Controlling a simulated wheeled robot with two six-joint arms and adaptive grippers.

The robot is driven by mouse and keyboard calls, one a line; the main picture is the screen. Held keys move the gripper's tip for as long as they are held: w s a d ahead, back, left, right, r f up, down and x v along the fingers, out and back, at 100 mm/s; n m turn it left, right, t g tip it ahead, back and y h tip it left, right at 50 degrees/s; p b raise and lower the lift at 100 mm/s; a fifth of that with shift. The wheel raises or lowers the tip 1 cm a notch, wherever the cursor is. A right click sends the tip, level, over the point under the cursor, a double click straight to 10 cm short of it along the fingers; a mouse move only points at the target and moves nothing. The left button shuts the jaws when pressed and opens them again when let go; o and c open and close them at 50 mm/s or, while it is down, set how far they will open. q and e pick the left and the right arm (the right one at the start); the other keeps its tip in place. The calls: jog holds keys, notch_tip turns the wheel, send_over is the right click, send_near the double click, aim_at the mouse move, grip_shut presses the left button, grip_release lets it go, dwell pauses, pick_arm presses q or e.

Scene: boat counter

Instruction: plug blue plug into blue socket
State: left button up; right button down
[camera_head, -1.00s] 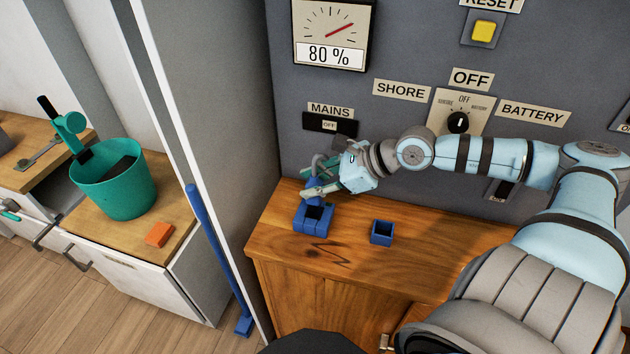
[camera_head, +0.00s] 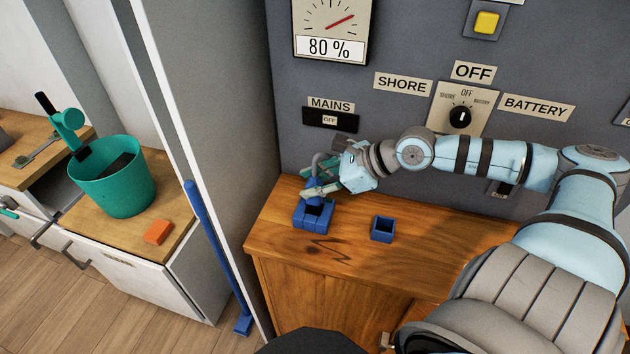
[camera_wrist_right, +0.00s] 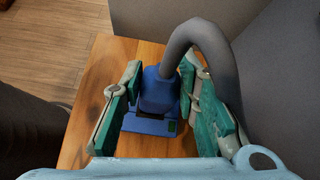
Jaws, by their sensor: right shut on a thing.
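My right gripper (camera_head: 317,190) is shut on the blue plug (camera_wrist_right: 158,92), which has a thick grey cable (camera_wrist_right: 205,40) curving from its top. In the head view the plug is mostly hidden by the gripper fingers. The blue socket (camera_head: 312,219) lies on the wooden counter, with a dark opening. In the wrist view the socket (camera_wrist_right: 150,126) shows just below the plug's lower end. The plug looks upright and very near the socket; I cannot tell whether its end is inside the opening. My left gripper is not in view.
A small open blue box (camera_head: 382,229) stands on the wooden counter (camera_head: 440,242) to the right of the socket. The grey panel (camera_head: 400,40) with labels and switches rises behind. A green bucket (camera_head: 115,185) and an orange block (camera_head: 158,232) are on the left counter.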

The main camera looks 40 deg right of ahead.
jog(key=shift+f+b, duration=1.25)
jog(key=shift+f, duration=0.15)
jog(key=c, duration=1.2)
grip_release()
jog(key=shift+r, duration=0.1)
